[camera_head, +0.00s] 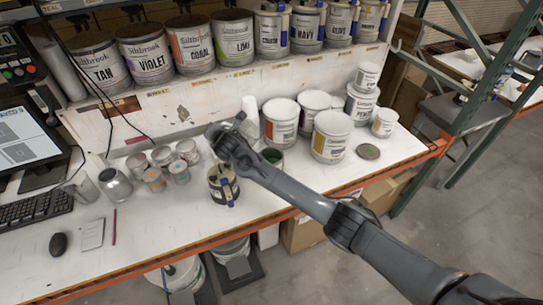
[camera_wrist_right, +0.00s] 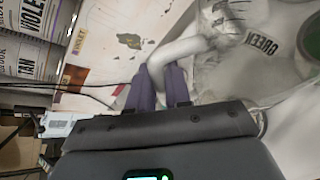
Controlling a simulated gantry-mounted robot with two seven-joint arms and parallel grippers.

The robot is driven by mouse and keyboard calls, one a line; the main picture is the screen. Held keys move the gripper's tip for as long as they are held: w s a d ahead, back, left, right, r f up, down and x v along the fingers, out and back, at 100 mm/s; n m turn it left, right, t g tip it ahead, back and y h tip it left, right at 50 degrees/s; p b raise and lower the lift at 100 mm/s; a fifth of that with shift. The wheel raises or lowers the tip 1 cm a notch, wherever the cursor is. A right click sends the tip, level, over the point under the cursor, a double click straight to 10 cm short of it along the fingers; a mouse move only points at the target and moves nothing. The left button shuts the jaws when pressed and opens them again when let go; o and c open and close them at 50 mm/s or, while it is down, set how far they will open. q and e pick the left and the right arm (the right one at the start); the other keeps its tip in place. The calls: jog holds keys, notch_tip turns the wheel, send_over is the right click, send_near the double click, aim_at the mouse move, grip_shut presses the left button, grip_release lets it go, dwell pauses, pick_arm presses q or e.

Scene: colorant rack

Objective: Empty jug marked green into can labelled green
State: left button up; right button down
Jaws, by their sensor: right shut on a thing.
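My right gripper (camera_head: 228,137) reaches in over the middle of the bench. In the right wrist view its dark fingers (camera_wrist_right: 162,88) are shut on the curved pale handle of a jug (camera_wrist_right: 208,68). Dark lettering that looks like GREEN shows on the pale surface beside the handle. In the head view the pale jug (camera_head: 249,110) shows only partly behind my arm; its tilt is hard to tell. An open can with green inside (camera_head: 271,156) stands just right of the gripper, partly hidden by my arm. Its label is not readable. My left gripper is not in view.
A dark can with a blue-handled brush (camera_head: 222,188) stands in front of the gripper. Several white cans (camera_head: 332,137) stand to the right, near a loose green-topped lid (camera_head: 368,152). Small tins (camera_head: 161,156) stand left. A shelf of labelled cans (camera_head: 191,46) hangs behind. The front right bench is clear.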

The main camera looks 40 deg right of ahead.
aim_at(224, 122)
jog(key=shift+d+r+m+y, duration=0.15)
jog(key=shift+d+r, duration=0.05)
jog(key=shift+r, duration=0.3)
jog(key=shift+d+r+m+y, duration=0.15)
jog(key=shift+r, duration=0.35)
jog(key=shift+s+d+r+p, duration=0.15)
jog(key=shift+d+r+p, duration=0.05)
jog(key=shift+r+p, duration=0.1)
jog(key=shift+s+d+f+m+t, duration=0.15)
jog(key=shift+m+t, duration=0.15)
jog(key=shift+m, duration=0.1)
jog(key=shift+d+y, duration=0.2)
jog(key=shift+y, duration=0.2)
jog(key=shift+d+r, duration=0.1)
jog(key=shift+r, duration=0.25)
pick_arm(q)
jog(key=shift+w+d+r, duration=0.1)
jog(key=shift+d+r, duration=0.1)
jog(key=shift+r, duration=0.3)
pick_arm(e)
jog(key=shift+m, duration=0.3)
jog(key=shift+s+d, duration=0.1)
jog(key=shift+d, duration=0.05)
pick_arm(q)
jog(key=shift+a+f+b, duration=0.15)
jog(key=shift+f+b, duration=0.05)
jog(key=shift+b, duration=0.1)
pick_arm(e)
jog(key=shift+d, duration=0.15)
